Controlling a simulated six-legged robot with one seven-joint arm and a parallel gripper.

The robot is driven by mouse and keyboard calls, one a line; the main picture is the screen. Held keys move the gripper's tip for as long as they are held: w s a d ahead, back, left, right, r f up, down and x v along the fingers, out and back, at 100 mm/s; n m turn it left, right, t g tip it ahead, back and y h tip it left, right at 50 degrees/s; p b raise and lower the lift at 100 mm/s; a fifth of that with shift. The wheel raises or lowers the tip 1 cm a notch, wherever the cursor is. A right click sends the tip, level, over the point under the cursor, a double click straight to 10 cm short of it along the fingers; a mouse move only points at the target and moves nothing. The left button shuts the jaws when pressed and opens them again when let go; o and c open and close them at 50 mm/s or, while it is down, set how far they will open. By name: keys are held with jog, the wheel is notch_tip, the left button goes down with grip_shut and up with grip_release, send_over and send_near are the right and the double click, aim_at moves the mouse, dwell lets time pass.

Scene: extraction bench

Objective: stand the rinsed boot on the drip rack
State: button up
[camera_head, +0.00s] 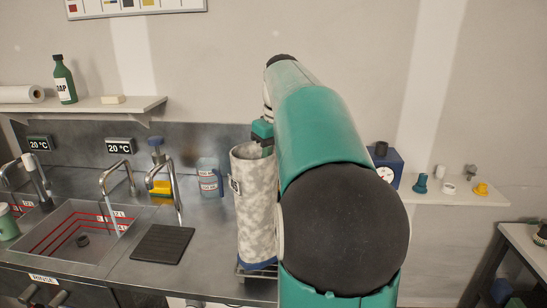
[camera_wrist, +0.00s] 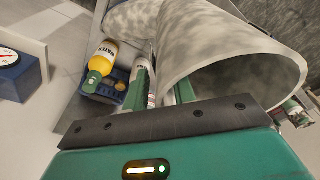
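The boot (camera_head: 253,205) is a tall, mottled grey-white shaft with a blue base, upright at the right end of the steel bench. It stands over a low metal drip rack (camera_head: 243,271); their contact is hard to see. My gripper (camera_head: 263,132) is at the boot's top rim. In the wrist view the boot's open mouth (camera_wrist: 235,80) faces me. My gripper (camera_wrist: 162,92) straddles the near wall, one finger inside the mouth, one outside. The fingers look apart, with a gap beside the wall. My arm hides the area behind the boot.
Left of the boot are a black ribbed mat (camera_head: 162,243), taps, a sink (camera_head: 70,235) and a blue-grey jug (camera_head: 208,178). A blue box with a dial (camera_head: 386,165) and a shelf with small fittings (camera_head: 455,192) are at right.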

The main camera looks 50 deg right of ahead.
jog(key=r, duration=0.4)
jog(key=s+r, duration=0.1)
jog(key=r, duration=0.7)
jog(key=shift+s+r, duration=0.1)
jog(key=shift+s, duration=0.3)
jog(key=shift+a, duration=0.1)
jog(key=shift+t+h, duration=0.3)
jog(key=a+f, duration=0.1)
jog(key=a, duration=0.2)
jog(key=a+f, duration=0.1)
jog(key=a, duration=0.3)
jog(key=w+a+f, duration=0.1)
jog(key=a, duration=0.2)
jog(key=shift+w+a, duration=0.1)
jog(key=shift+a, duration=0.25)
jog(key=s+a+f+t, duration=0.1)
jog(key=s+a+f, duration=0.3)
jog(key=a+f, duration=0.3)
jog(key=s+a+f+t, duration=0.1)
jog(key=s+a+f, duration=0.3)
jog(key=a+f, duration=0.3)
jog(key=s+a+f+n+t, duration=0.1)
jog(key=s+a+f, duration=0.3)
jog(key=a+f, duration=0.3)
jog(key=shift+a+f+y, duration=0.4)
jog(key=shift+f, duration=0.45)
